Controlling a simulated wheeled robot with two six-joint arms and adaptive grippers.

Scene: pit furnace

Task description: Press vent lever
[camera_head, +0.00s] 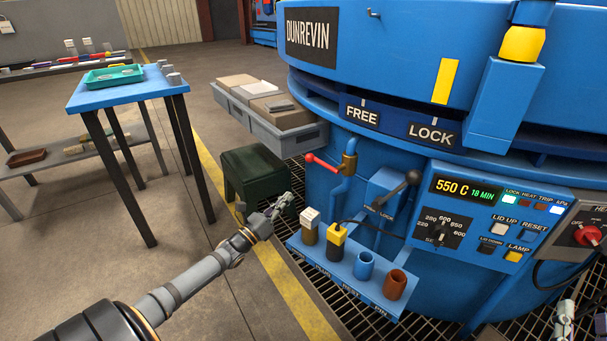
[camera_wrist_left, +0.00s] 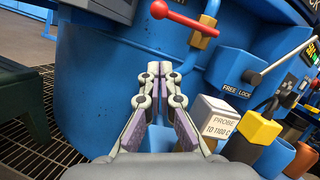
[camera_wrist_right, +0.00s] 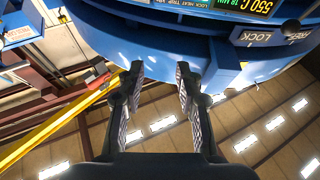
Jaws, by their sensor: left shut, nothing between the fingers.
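A red-handled lever (camera_head: 322,163) sits on a brass valve (camera_head: 349,163) on a blue pipe at the furnace front. In the left wrist view the red lever (camera_wrist_left: 183,18) is above and beyond my fingertips, its round knob to the left. No vent label is readable on it. My left gripper (camera_head: 285,203) is shut and empty, below and left of the lever and apart from it; its fingers (camera_wrist_left: 159,75) point at the blue furnace wall. My right gripper (camera_wrist_right: 158,75) is open and empty; part of it shows at the lower right of the head view.
A FREE/LOCK box (camera_head: 388,190) with a black-knobbed lever (camera_head: 412,178) stands right of the valve. A blue rack (camera_head: 345,277) with several holders is below. A control panel (camera_head: 490,215) is at right. A green box (camera_head: 253,173) and grey bin (camera_head: 265,119) stand left.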

